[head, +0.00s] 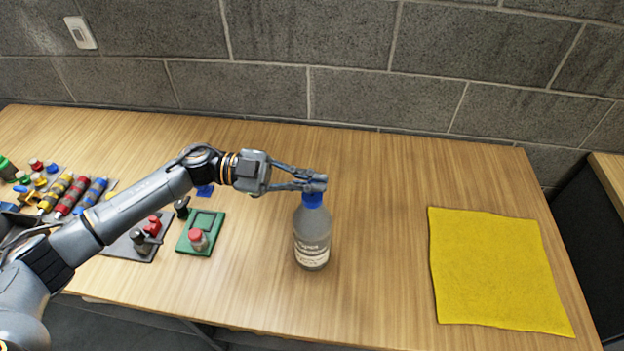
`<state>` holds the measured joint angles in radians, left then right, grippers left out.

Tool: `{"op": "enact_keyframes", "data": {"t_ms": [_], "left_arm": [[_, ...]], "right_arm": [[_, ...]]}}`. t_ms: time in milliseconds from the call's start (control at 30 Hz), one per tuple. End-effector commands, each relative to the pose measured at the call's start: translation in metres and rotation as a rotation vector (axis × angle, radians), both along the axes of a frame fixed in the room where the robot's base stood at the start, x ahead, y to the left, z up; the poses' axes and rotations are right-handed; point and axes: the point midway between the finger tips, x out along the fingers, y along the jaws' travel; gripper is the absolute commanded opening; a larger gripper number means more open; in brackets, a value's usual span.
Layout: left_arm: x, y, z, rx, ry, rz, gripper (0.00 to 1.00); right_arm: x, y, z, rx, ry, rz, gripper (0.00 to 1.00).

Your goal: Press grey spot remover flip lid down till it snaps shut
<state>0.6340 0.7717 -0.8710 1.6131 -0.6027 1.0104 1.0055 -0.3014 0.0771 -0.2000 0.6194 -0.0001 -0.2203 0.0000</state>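The grey spot remover bottle (312,238) stands upright on the wooden table, with a pale printed label and a blue cap (312,200). My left gripper (314,182) is right at the top of the bottle, its fingertips together over the blue cap. The fingertips hide the top of the cap, so I cannot tell whether the flip lid is open or closed, or whether the fingers touch it. Nothing shows between the fingers. My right gripper is out of the picture.
A yellow cloth (495,268) lies flat on the right of the table (385,240). A green tray (203,226) with a small red-capped jar (198,239), a dark plate (133,246) and several coloured tubes stand left. A grey block wall (430,60) runs behind.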

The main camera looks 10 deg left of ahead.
Motion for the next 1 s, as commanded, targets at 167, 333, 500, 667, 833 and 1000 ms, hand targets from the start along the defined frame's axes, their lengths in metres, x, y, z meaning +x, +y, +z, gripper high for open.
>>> {"op": "enact_keyframes", "data": {"t_ms": [167, 333, 500, 667, 833, 1000], "left_arm": [[-0.005, 0.001, -0.007, -0.008, -0.138, 0.001, 0.0], [-0.01, 0.001, -0.011, -0.014, -0.258, -0.001, 0.0], [-0.012, 0.001, -0.012, -0.02, -0.352, -0.001, 0.0], [-0.014, 0.001, -0.013, -0.023, -0.409, -0.001, 0.0], [-0.014, 0.001, -0.013, -0.024, -0.438, 0.0, 0.0], [-0.014, 0.001, -0.013, -0.024, -0.443, 0.0, 0.0]], "right_arm": [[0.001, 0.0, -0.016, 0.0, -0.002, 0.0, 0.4], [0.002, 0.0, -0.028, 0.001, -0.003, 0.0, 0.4], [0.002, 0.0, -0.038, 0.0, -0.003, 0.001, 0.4], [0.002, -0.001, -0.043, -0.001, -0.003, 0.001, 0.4], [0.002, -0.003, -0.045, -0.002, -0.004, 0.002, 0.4], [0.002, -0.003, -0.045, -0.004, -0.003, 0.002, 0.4]]}}
